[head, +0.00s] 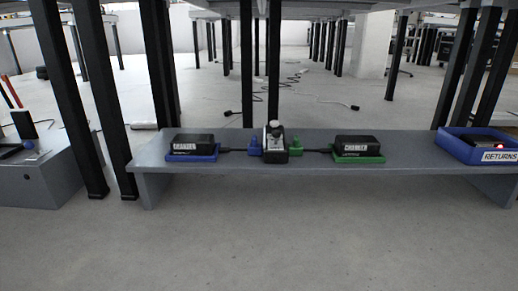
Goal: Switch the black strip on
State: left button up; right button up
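A short black power strip (275,155) stands near the middle of a low grey bench (220,168). It has pale grey parts on top and a rounded piece at its far end. Its switch is too small to make out, and I see no lit lamp on it. A blue plug (255,147) is at its left side and a green plug (296,149) at its right side. Neither of my grippers is in view.
A black labelled box (194,144) sits on a blue base at left, another (357,146) on a green base at right. Dark cables run toward the plugs. A blue RETURNS bin (453,147) holds a dark item with a red light. The floor in front is clear.

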aim_at(276, 132)
jog(key=i+u, duration=0.35)
jog(key=i+l+u, duration=0.15)
jog(key=u, duration=0.2)
jog(key=i+l+u, duration=0.35)
jog(key=k+j, duration=0.1)
jog(key=j, duration=0.05)
